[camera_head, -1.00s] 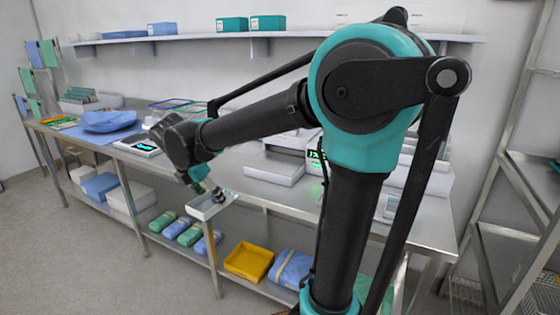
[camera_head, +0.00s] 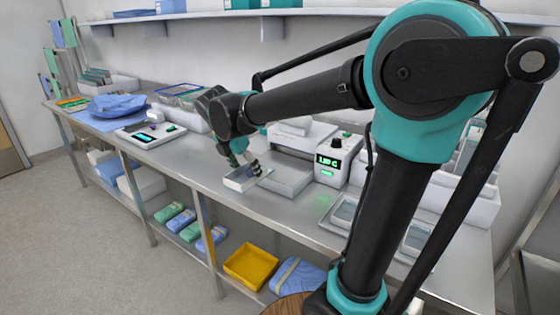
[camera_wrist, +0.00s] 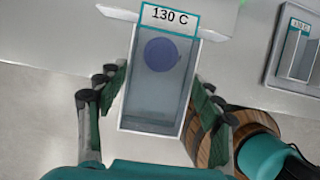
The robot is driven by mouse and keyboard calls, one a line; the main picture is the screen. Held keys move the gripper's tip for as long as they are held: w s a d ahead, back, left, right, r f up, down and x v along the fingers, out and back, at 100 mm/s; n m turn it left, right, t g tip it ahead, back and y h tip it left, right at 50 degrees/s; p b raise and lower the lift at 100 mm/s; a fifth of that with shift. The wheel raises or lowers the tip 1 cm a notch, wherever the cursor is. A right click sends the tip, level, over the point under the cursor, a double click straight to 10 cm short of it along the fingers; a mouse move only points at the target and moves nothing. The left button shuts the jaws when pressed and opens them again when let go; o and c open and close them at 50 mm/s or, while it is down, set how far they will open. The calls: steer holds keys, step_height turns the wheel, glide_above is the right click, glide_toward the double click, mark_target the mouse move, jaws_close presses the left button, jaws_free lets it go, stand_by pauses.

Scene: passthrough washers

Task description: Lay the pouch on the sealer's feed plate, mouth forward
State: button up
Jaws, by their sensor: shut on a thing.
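The pouch (camera_wrist: 158,88) is a clear flat pouch with a white rim, a blue disc inside and a "130 C" label at its far end. In the head view my gripper (camera_head: 254,170) holds the pouch (camera_head: 238,183) at the bench's front edge, left of the sealer's feed plate. The sealer (camera_head: 335,158) has a green-lit display. Its flat grey feed plate (camera_head: 290,178) looks empty. Whether the pouch touches anything is unclear.
Trays with pouches (camera_head: 345,213) stand right of the sealer; one tray (camera_wrist: 284,70) shows in the wrist view. A scale-like device (camera_head: 150,135) and a blue wrapped bundle (camera_head: 118,105) stand to the left. A yellow bin (camera_head: 250,265) is on the lower shelf.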

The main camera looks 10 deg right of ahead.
steer(key=w+d, duration=1)
steer(key=shift+w+d, duration=0.35)
steer(key=shift+w, duration=0.05)
steer(key=shift+w+d+f, duration=0.15)
steer(key=shift+w+d, duration=0.05)
steer(key=shift+d, duration=0.05)
steer(key=shift+a+f, duration=0.1)
steer(key=shift+f, duration=1.5)
steer(key=shift+f, duration=0.15)
steer(key=o, duration=1.2)
steer(key=v, duration=1.2)
steer(key=shift+r, duration=0.2)
